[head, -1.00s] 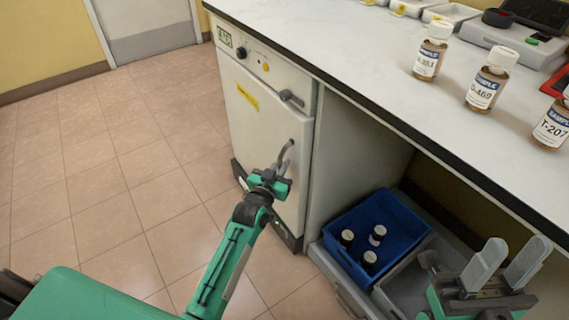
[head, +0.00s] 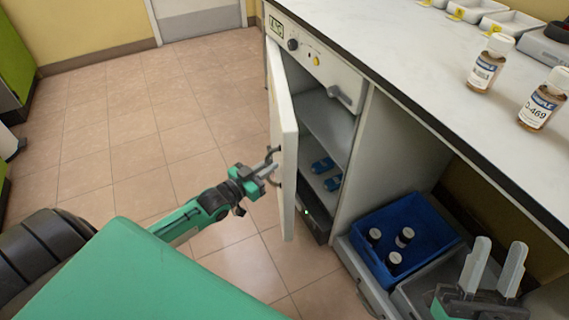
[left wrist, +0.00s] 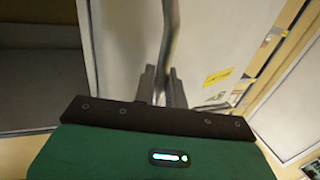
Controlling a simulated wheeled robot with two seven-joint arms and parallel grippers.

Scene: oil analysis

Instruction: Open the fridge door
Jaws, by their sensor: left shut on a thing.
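The fridge (head: 345,75) is a white cabinet under the counter. Its door (head: 286,140) stands swung well open toward me, hinged on the left side, and the inside shelves show, with blue items (head: 323,165) on them. My left gripper (head: 272,165) is shut on the door handle (head: 273,153) on the door's outer face. In the left wrist view the grey bar handle (left wrist: 170,40) runs down between the fingers, in front of the white door. My right gripper (head: 492,268) is at the lower right, fingers apart, empty, above a grey tray.
Sample bottles (head: 488,62) stand on the white counter (head: 405,62). The tiled floor (head: 140,130) left of the door is clear.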

